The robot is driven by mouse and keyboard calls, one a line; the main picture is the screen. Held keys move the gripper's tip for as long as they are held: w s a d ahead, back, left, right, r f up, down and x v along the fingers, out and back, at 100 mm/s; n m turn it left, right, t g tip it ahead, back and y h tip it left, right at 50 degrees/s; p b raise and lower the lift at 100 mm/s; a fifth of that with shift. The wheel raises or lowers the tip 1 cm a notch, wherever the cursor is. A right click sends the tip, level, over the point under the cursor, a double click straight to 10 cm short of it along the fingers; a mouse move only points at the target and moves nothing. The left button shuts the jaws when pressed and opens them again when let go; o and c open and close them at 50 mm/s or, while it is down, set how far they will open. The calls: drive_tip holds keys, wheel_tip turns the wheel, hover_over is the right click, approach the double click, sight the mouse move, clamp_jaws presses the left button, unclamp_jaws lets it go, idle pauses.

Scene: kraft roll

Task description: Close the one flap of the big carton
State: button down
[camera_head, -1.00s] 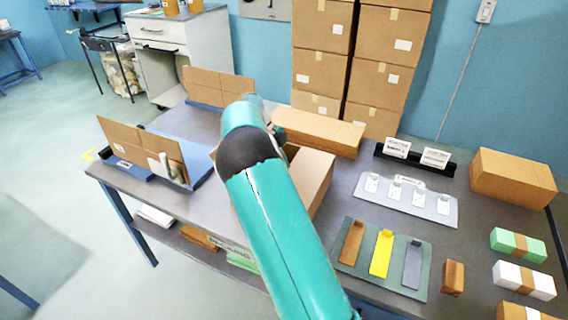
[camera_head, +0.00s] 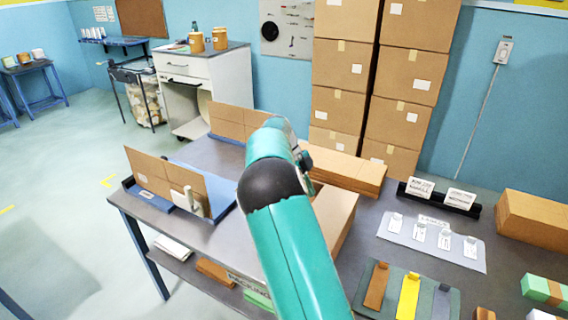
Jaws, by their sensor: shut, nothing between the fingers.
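The big carton (camera_head: 337,216) stands on the grey table in the middle of the view. It is brown, and my teal arm covers much of its left side and top. A small dark gap shows at its top edge, so part of the top looks open. I cannot make out the flap or its angle behind my arm. The end of my arm bends down over or behind the carton's left part. My gripper's fingers are hidden, and I cannot tell whether they touch the carton.
Long flat brown cardboard (camera_head: 345,172) lies behind the carton. Upright brown panels (camera_head: 165,181) stand in a blue holder at left. A black sign holder (camera_head: 438,198), a pale tray (camera_head: 432,243) and a green board (camera_head: 450,301) are at right. Tall stacked boxes (camera_head: 376,75) stand behind the table.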

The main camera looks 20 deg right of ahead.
drive_tip(key=w+a+f+v, duration=0.1)
drive_tip(key=v, duration=0.8)
drive_tip(key=shift+w+r, duration=0.25)
drive_tip(key=shift+a, duration=0.2)
